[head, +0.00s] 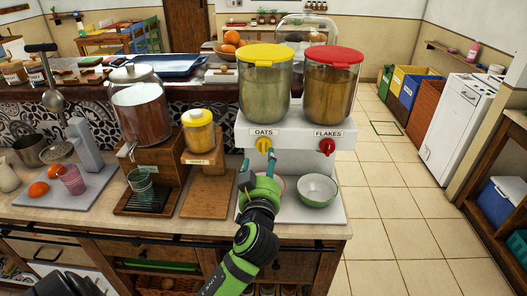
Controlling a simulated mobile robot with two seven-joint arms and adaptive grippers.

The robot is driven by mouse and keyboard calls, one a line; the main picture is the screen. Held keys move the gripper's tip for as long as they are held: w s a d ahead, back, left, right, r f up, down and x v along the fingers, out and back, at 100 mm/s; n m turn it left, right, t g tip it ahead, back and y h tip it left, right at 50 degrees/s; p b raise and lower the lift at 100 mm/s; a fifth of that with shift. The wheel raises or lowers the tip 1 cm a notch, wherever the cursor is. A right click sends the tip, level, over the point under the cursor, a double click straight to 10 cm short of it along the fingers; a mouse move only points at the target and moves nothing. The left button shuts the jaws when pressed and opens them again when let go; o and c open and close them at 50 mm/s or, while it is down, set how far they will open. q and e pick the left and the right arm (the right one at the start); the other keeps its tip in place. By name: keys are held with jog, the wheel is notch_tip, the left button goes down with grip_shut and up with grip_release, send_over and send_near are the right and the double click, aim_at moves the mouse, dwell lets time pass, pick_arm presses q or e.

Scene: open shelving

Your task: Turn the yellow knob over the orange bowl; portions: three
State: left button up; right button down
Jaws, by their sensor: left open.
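The yellow knob (264,146) sticks out of the white dispenser front under the OATS label. Above it stands a clear container of oats (264,92) with a yellow lid. My left gripper (256,164) is open, just below and in front of the knob; I cannot tell whether it touches it. A bowl rim (281,182) shows behind the gripper under the oats side; most of that bowl is hidden, and its colour is hard to tell. My right gripper is not in view.
To the right are the red knob (327,147) under FLAKES and a green-rimmed bowl (318,190) below it. A honey jar (198,131) and a drink dispenser (140,105) stand to the left. The counter's front strip is clear.

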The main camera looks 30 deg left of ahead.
aim_at(263, 148)
pick_arm(q)
jog(key=x, duration=0.2)
jog(key=p+x, duration=0.1)
jog(key=x, duration=0.1)
jog(key=p+x, duration=0.1)
jog(key=x, duration=0.1)
jog(key=shift+s+r, duration=0.1)
jog(key=shift+r, duration=0.15)
jog(key=shift+w+a+f+p, duration=0.15)
jog(key=shift+w+a+p, duration=0.1)
jog(key=shift+w+p, duration=0.15)
jog(key=c, duration=1.1)
